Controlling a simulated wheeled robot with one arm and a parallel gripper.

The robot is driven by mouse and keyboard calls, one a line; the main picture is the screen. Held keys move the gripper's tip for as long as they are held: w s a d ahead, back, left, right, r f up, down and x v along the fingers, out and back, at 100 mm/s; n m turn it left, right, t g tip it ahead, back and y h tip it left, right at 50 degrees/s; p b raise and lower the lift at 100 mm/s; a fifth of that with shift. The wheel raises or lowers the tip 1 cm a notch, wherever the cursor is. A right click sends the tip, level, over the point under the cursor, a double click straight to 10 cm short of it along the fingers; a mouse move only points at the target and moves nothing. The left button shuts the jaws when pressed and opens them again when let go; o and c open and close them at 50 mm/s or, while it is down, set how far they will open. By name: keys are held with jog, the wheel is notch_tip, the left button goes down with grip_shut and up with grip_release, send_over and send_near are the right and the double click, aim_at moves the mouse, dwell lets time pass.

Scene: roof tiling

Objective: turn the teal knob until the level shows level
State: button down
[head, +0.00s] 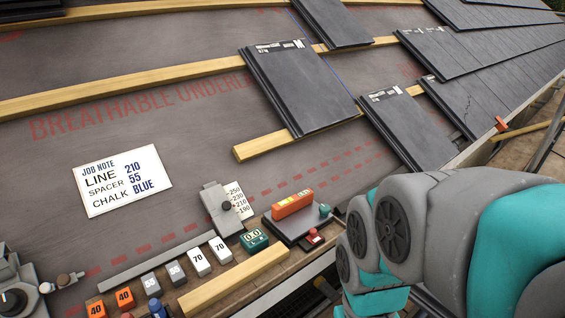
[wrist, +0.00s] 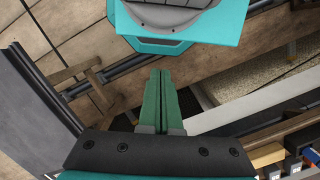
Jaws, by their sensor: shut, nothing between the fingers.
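The orange level (head: 292,205) lies on a dark tile-like plate (head: 284,231) at the lower middle of the head view. Its vial is too small to read. The teal knob (head: 325,210) sits at the plate's right end, beside the level. A red part (head: 314,237) is at the plate's front right corner. My gripper (wrist: 161,75) shows in the wrist view with its green fingers together and empty. It is apart from the knob, which I cannot make out in the wrist view. My gripper's fingers are hidden in the head view.
A teal 0.0 display (head: 255,241), white 70 blocks (head: 199,262) and orange 40 blocks (head: 125,298) stand left of the plate. A job note (head: 122,180) lies on the underlay. Slates (head: 300,87) lie farther up.

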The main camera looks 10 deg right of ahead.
jog(key=c, duration=1.6)
grip_release()
jog(key=c, duration=1.4)
grip_release()
jog(key=shift+w+r, duration=0.1)
jog(key=o, duration=0.6)
jog(key=w+r+n+p, duration=0.1)
jog(key=w+r+n, duration=0.3)
jog(key=w, duration=0.5)
jog(key=shift+w+a+r+n+t, duration=0.2)
jog(key=shift+w+a+n+t, duration=0.1)
jog(key=shift+a+n, duration=0.1)
jog(key=o, duration=0.3)
jog(key=w+r+n+p, duration=0.1)
jog(key=w+r+n, duration=0.2)
jog(key=w, duration=0.7)
jog(key=shift+n, duration=0.6)
jog(key=n+t+p, duration=0.1)
jog(key=n+p, duration=0.1)
jog(key=n, duration=0.4)
send_over(325, 207)
jog(key=shift+s+a+r, duration=0.15)
jog(key=shift+s+a, duration=0.05)
jog(key=shift+s, duration=0.05)
jog(key=shift+w+d, duration=0.25)
jog(key=shift+w, duration=0.1)
notch_tip(325, 207, down, 8)
jog(key=shift+r, duration=0.1)
